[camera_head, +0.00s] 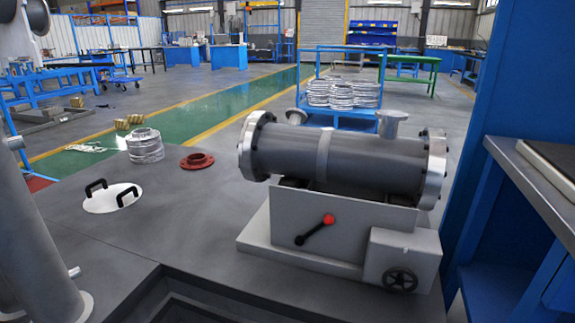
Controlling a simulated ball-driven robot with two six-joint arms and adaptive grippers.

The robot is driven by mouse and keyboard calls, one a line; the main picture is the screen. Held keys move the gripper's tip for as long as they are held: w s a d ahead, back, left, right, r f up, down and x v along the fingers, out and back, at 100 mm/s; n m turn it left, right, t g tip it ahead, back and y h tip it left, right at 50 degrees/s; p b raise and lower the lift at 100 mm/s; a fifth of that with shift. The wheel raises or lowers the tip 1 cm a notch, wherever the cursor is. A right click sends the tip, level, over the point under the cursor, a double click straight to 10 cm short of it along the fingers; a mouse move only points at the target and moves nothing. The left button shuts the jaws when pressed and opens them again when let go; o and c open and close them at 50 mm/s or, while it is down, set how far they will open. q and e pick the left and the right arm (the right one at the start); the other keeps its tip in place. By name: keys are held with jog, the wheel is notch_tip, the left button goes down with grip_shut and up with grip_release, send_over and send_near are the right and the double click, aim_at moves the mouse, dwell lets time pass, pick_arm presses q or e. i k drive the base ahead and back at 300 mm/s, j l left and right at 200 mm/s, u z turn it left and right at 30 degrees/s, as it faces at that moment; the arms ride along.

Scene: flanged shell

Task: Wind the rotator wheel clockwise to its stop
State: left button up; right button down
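The rotator wheel (400,280) is a small black handwheel with spokes, on the front face of a light grey gearbox (403,250) at the lower right. The gearbox sits at the right end of the light grey rotator stand (338,222). A dark grey shell (365,160) with bright bolted flanges at both ends lies horizontally on the stand, with a flanged nozzle (392,122) pointing up. The wheel's turning position cannot be told. Neither gripper is in view.
A white round cover (113,198) with two black handles, a red flange (197,161) and a stack of metal rings (145,146) lie left of the stand. A blue cart (345,117) with several rings stands behind. A blue bench (520,165) closes off the right.

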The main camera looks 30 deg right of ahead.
aim_at(400, 279)
jog(key=z, duration=1.75)
